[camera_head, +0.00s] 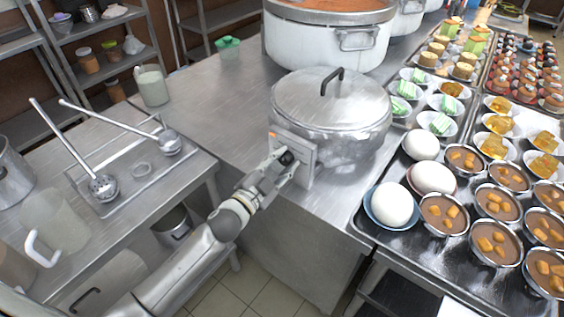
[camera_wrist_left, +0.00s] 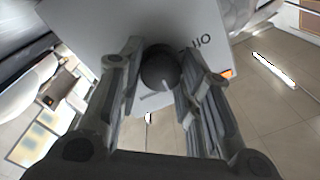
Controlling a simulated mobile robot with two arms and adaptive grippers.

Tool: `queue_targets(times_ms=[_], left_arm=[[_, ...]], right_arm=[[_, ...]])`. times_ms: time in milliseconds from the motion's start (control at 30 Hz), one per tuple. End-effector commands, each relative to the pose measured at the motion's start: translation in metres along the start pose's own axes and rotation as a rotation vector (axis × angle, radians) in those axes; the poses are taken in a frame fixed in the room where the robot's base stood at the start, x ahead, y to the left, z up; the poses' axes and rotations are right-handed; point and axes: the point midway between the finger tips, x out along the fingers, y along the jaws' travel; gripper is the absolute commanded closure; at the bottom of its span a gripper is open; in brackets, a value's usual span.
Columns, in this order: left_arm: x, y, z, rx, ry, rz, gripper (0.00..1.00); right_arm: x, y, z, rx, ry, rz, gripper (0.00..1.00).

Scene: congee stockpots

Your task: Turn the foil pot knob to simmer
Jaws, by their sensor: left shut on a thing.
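The foil pot (camera_head: 330,115), a wide silvery pot with a lid and black handle, stands at the counter's front edge. A pale control panel (camera_head: 305,171) is upright in front of it and also fills the top of the left wrist view (camera_wrist_left: 95,35). Its dark round knob (camera_head: 286,158) is also seen in the left wrist view (camera_wrist_left: 160,68), with a pale line low on its face. My left gripper (camera_wrist_left: 163,75) is shut on the knob, one finger on each side. Letters "HO" and an orange mark show at the panel's right; other markings are hidden. My right gripper is out of view.
A large open pot (camera_head: 328,40) stands behind the foil pot. Bowls and desserts crowd the dark trays (camera_head: 380,228) on the right. Two ladles (camera_head: 104,186) lie on a tray at the left. The counter (camera_head: 205,110) left of the pot is mostly clear.

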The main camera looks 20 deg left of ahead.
Motion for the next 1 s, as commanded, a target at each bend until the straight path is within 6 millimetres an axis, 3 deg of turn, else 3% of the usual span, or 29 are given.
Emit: queue_targets(times_ms=[500, 1000], left_arm=[[-0.0003, 0.0015, 0.0013, 0.343, 0.015, 0.0, 0.91], [-0.0003, 0.0018, 0.0013, 0.408, 0.018, 0.001, 0.91]], right_arm=[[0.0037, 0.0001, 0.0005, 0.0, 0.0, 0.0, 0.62], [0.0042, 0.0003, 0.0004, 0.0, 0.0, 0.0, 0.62]])
